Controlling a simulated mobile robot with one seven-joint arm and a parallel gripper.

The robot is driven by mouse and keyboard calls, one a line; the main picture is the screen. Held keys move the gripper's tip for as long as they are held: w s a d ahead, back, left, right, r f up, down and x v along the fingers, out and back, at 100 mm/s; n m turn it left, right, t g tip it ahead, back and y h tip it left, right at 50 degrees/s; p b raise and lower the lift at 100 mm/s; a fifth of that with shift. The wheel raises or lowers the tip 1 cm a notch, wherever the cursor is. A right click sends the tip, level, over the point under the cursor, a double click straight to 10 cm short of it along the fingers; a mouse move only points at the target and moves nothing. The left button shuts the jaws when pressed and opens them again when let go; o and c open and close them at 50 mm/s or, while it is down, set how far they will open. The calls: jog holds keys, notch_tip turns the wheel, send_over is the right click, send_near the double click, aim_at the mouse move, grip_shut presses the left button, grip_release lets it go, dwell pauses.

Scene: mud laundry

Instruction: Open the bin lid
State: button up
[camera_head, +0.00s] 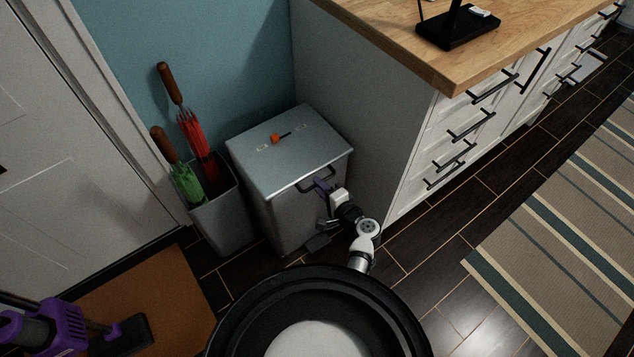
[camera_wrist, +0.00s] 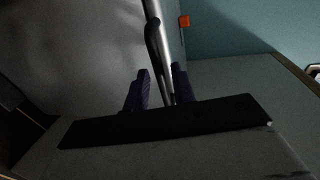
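The grey metal bin (camera_head: 300,218) stands against the teal wall with its flat lid (camera_head: 285,160) shut. A dark bar handle (camera_head: 313,184) sits at the lid's front edge; it also shows in the wrist view (camera_wrist: 152,38). My gripper (camera_head: 322,188) is at the front of the bin, at the handle. In the wrist view my gripper's two dark purple fingers (camera_wrist: 160,88) are apart, one on each side of the handle. A gap shows between the left finger and the handle; contact on the right side cannot be told.
A grey stand (camera_head: 221,212) with red and green umbrellas is left of the bin. A white cabinet (camera_head: 405,160) with a wooden counter is close on the right. A purple device (camera_head: 60,325) stands on the brown mat (camera_head: 165,300).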

jog(key=shift+x, duration=1.15)
grip_shut()
